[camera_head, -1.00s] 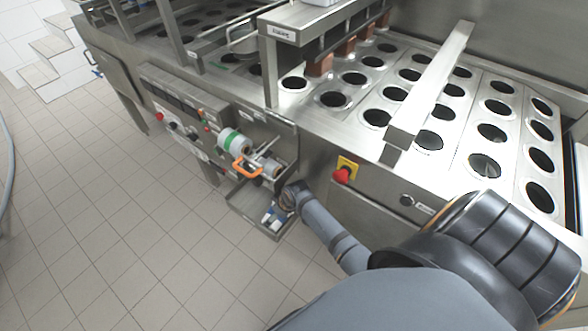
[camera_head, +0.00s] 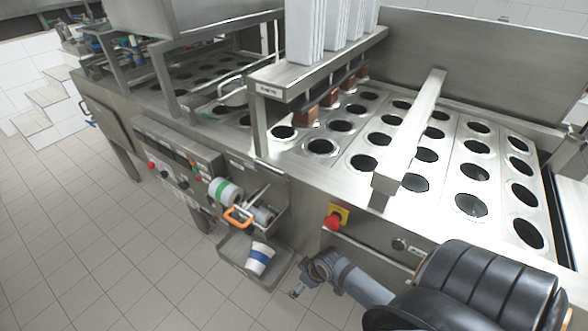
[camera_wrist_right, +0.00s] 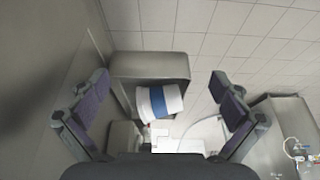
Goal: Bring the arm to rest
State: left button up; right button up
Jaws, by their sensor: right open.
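My right arm (camera_head: 362,287) comes in from the lower right of the head view. Its gripper (camera_head: 297,289) is beside the machine's front, close to a small metal tray (camera_head: 232,254). In the right wrist view the gripper (camera_wrist_right: 165,105) shows both fingers spread wide with nothing between them. A white roll with a blue band (camera_head: 259,258) lies tilted in the tray; it also shows beyond the fingers in the right wrist view (camera_wrist_right: 159,103), apart from them. My left gripper is in neither view.
The cup filler (camera_head: 290,185) has rows of round holes. A red stop knob (camera_head: 332,223) sits on its front, near my arm. A green-banded roll (camera_head: 224,191) and an orange handle (camera_head: 238,216) are above the tray. The tiled floor (camera_head: 110,230) is clear at left.

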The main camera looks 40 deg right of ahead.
jog(key=s+a+r+m+h, duration=0.1)
jog(key=s+r+m, duration=0.15)
jog(key=r, duration=0.55)
jog(key=s+a+r+m+h, duration=0.1)
jog(key=s+a+r, duration=0.15)
jog(key=r, duration=0.55)
jog(key=s+d+f+g+p, duration=0.1)
jog(key=d+f, duration=0.1)
jog(key=f, duration=1)
jog(key=s+d+f+g+p, duration=0.1)
jog(key=s+d+f, duration=0.1)
jog(key=f, duration=1.1)
jog(key=s+f+g+p, duration=0.1)
jog(key=s+f, duration=1.3)
jog(key=s, duration=0.4)
jog(key=shift+d+f, duration=0.2)
jog(key=shift+d, duration=0.2)
